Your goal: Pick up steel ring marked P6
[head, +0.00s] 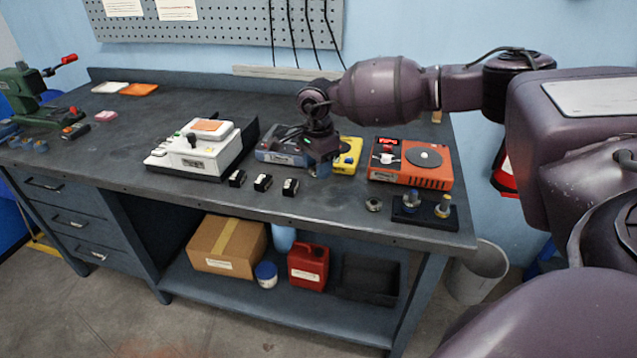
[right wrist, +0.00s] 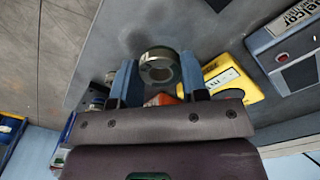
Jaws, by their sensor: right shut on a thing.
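My right gripper (head: 321,168) is low over the bench near its front edge, pointing down. In the head view the gripper hides the held ring. A small metal ring-like piece (head: 373,204) lies on the bench to the right. My left gripper is not in view.
Behind the gripper stand a blue-grey device (head: 280,145) and a yellow meter (head: 348,155). An orange device with a dial (head: 411,163) and a black stand with posts (head: 425,214) are right. Several small black blocks (head: 262,182) and a white instrument (head: 197,150) are left.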

